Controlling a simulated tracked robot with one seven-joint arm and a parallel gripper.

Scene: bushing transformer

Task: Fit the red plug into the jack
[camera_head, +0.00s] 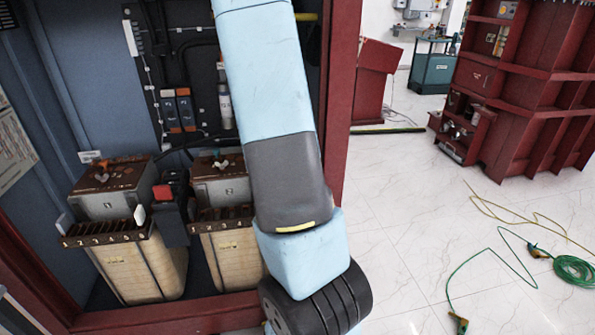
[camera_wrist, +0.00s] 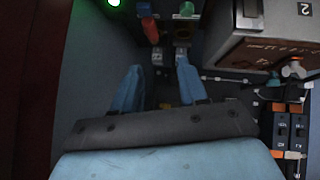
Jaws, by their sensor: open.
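My gripper (camera_wrist: 160,70) is open in the wrist view, with its two blue fingers apart. A red plug-like piece (camera_wrist: 151,30) shows beyond the fingertips, with a blue part (camera_wrist: 144,9) above it. A small grey piece (camera_wrist: 157,57) sits below the red piece, near the gap between the fingertips. Whether a finger touches anything is unclear. The jack cannot be told for certain in the dark area. In the head view my arm crosses the cabinet, and my gripper cannot be made out there.
A green piece (camera_wrist: 186,9) is right of the red one. A box marked 2 (camera_wrist: 265,35) stands close on the right, with switches (camera_wrist: 290,130) below. In the head view, the cabinet's red frame (camera_head: 345,80) borders my arm; green cable (camera_head: 573,270) lies on the floor.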

